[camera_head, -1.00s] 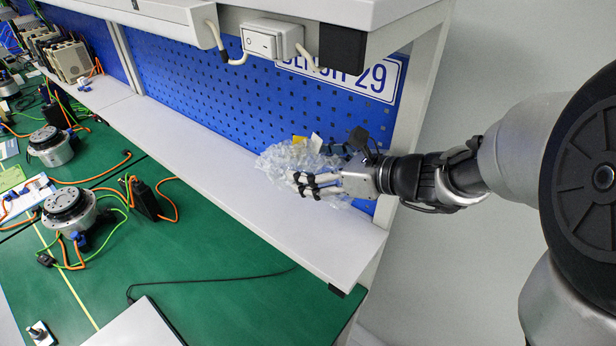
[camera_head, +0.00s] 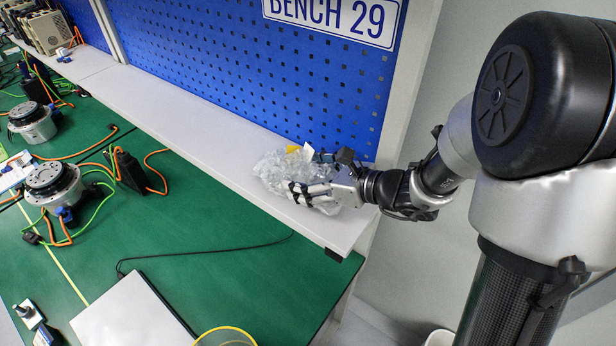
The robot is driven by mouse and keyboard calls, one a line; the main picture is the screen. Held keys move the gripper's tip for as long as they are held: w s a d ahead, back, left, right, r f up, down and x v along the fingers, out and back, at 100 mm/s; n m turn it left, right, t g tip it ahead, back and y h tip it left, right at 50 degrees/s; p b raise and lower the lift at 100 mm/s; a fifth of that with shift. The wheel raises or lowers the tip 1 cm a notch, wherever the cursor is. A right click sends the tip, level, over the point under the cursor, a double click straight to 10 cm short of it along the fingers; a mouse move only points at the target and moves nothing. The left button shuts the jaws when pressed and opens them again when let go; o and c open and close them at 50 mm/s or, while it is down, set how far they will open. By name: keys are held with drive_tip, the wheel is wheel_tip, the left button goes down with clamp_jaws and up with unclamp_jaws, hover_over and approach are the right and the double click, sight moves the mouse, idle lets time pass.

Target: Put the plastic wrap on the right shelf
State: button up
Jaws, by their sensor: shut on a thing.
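The plastic wrap (camera_head: 268,170) is a crumpled clear bundle with a small yellow patch and a white tag on top. It is at the right end of the white shelf (camera_head: 215,127), in front of the blue pegboard. My gripper (camera_head: 300,192) reaches in from the right and is shut on the wrap. The fingers lie across its front and right side. The wrap appears at shelf height, but I cannot tell whether it rests on the surface. Its underside and right part are hidden by the fingers.
Blue pegboard (camera_head: 240,60) with a "BENCH 29" sign (camera_head: 335,20) rises behind the shelf. Below, the green bench (camera_head: 200,230) holds a laptop-like grey panel (camera_head: 135,312), a cable and several actuators (camera_head: 52,185). The shelf left of the wrap is bare.

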drive_tip(key=o, duration=1)
drive_tip(key=shift+c, duration=0.2)
